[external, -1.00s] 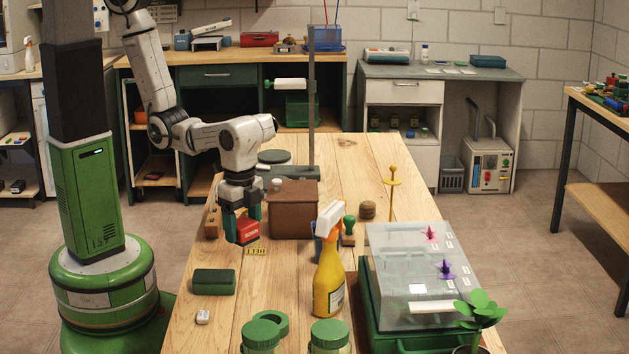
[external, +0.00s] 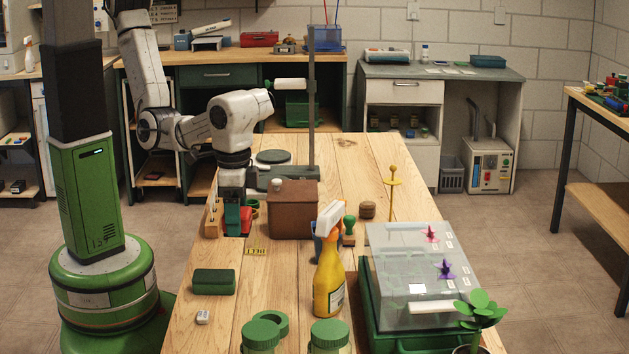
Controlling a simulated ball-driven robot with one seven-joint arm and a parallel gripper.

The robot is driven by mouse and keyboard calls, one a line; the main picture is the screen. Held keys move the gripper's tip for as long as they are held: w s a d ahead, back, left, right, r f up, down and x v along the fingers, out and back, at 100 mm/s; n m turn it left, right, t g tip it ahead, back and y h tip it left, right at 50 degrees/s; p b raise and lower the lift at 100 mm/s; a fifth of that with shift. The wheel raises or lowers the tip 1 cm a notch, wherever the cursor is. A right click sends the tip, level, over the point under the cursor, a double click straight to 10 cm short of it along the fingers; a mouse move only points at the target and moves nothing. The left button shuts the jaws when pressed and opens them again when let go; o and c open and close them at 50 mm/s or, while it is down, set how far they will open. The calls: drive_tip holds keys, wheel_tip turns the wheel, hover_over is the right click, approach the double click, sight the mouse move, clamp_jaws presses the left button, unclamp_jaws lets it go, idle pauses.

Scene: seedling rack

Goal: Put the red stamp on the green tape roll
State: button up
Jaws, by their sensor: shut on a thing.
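My gripper (external: 238,220) points down over the left part of the wooden table, beside a brown box. It is shut on a red block (external: 247,214), likely the red stamp, mostly hidden by the fingers. A small green round thing (external: 254,206) shows just right of and behind the fingers, partly covered; it may be the green tape roll. I cannot tell whether the red block touches it. A larger green ring (external: 284,322) lies at the front of the table behind a green-lidded jar.
The brown box (external: 295,212) stands close right of my gripper. A wooden block with holes (external: 212,217) is close left. A yellow tag (external: 256,251) and a green case (external: 214,282) lie in front. A yellow spray bottle (external: 329,285) stands further right.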

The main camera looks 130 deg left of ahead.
drive_tip(key=d, duration=0.2)
drive_tip(key=shift+d+r+n, duration=0.2)
drive_tip(key=shift+d+n, duration=0.15)
drive_tip(key=shift+n, duration=0.05)
drive_tip(key=shift+w+d+f+b, duration=0.1)
drive_tip(key=shift+w+f+b, duration=0.15)
drive_tip(key=shift+b, duration=0.35)
drive_tip(key=w+f+b, duration=0.2)
drive_tip(key=w+b, duration=0.1)
drive_tip(key=b, duration=0.3)
drive_tip(key=w+d+f+b, duration=0.1)
drive_tip(key=w+f+b, duration=0.2)
drive_tip(key=b, duration=0.3)
drive_tip(key=w+f+b, duration=0.2)
drive_tip(key=w+b, duration=0.3)
drive_tip(key=b, duration=0.1)
drive_tip(key=shift+w+d+f, duration=0.2)
drive_tip(key=shift+f, duration=0.05)
drive_tip(key=shift+w+d+f, duration=0.1)
drive_tip(key=shift+w+f, duration=0.5)
drive_tip(key=shift+w, duration=0.15)
drive_tip(key=shift+w+f, duration=0.2)
drive_tip(key=shift+f, duration=1.6)
drive_tip(key=shift+f, duration=0.1)
